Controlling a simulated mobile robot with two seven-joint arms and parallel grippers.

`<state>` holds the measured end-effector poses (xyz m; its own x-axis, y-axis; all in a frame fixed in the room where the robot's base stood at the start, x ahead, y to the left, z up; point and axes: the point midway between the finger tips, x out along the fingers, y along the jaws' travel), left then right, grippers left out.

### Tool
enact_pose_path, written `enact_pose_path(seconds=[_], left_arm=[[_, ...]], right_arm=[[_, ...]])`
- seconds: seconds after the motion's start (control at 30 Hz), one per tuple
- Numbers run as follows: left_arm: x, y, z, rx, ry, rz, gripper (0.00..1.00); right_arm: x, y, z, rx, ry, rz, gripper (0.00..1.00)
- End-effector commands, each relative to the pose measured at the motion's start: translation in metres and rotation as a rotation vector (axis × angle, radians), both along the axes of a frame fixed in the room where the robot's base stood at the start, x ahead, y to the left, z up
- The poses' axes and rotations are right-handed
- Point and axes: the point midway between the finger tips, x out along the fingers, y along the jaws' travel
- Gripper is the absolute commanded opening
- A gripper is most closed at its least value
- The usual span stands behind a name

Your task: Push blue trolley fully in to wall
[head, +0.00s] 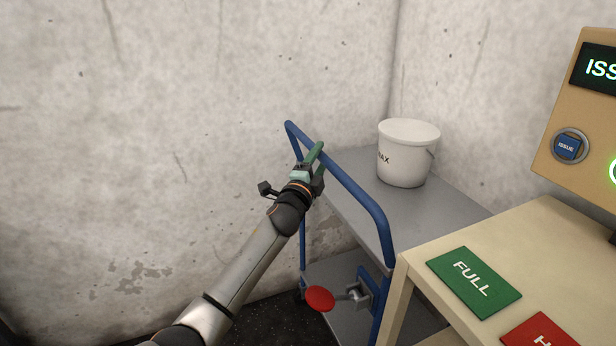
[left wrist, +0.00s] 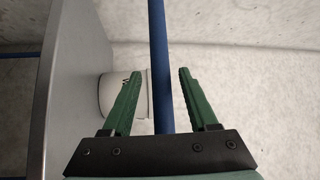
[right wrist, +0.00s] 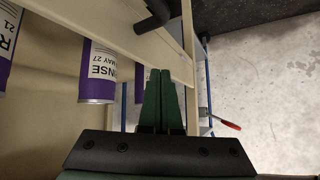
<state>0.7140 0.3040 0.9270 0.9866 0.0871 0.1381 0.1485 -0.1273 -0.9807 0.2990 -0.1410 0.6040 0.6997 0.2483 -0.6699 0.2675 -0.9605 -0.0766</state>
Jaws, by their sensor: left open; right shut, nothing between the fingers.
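The blue trolley (head: 364,196) stands near the concrete wall corner, with a blue tubular handle and a grey top shelf (head: 450,208). A white bucket (head: 404,158) stands on that shelf. My left gripper (head: 314,158) is at the handle's upper bar. In the left wrist view its green fingers (left wrist: 157,85) are open, with the blue bar (left wrist: 158,60) showing between them. Whether they touch the bar I cannot tell. A red pedal (head: 320,298) shows low on the trolley. My right gripper (right wrist: 165,85) is shut and empty, seen only in the right wrist view.
A beige table (head: 530,232) stands right of the trolley, close to its handle, with a green FULL plate (head: 474,281) and a red plate (head: 540,332). A beige panel (head: 570,125) rises behind. Purple cans (right wrist: 97,75) are near my right gripper. Floor on the left is dark.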

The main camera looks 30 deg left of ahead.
Motion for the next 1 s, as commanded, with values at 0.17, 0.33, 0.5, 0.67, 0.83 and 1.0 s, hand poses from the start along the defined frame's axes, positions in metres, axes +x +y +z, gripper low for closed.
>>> enact_pose_path(seconds=[0.17,0.33,0.5,0.67,0.83,1.0], left_arm=[[-0.029,-0.003,-0.003,0.001,0.002,-0.001,0.59],[-0.059,-0.006,-0.008,0.001,0.002,-0.001,0.59],[-0.085,-0.008,-0.011,0.0,0.001,-0.002,0.59],[-0.099,-0.009,-0.013,0.001,0.0,-0.001,0.59],[-0.104,-0.01,-0.014,0.001,-0.001,-0.001,0.59],[-0.104,-0.01,-0.014,0.001,-0.001,-0.001,0.59]], right_arm=[[0.001,0.0,0.006,-0.001,0.0,0.002,0.0],[0.002,0.001,0.008,-0.001,0.001,0.004,0.0],[0.001,0.002,0.008,-0.001,0.005,0.004,0.0],[0.002,0.003,0.009,0.004,0.004,0.001,0.0],[0.002,0.005,0.01,0.01,0.003,-0.003,0.0],[0.002,0.005,0.01,0.012,0.003,-0.003,0.0]])
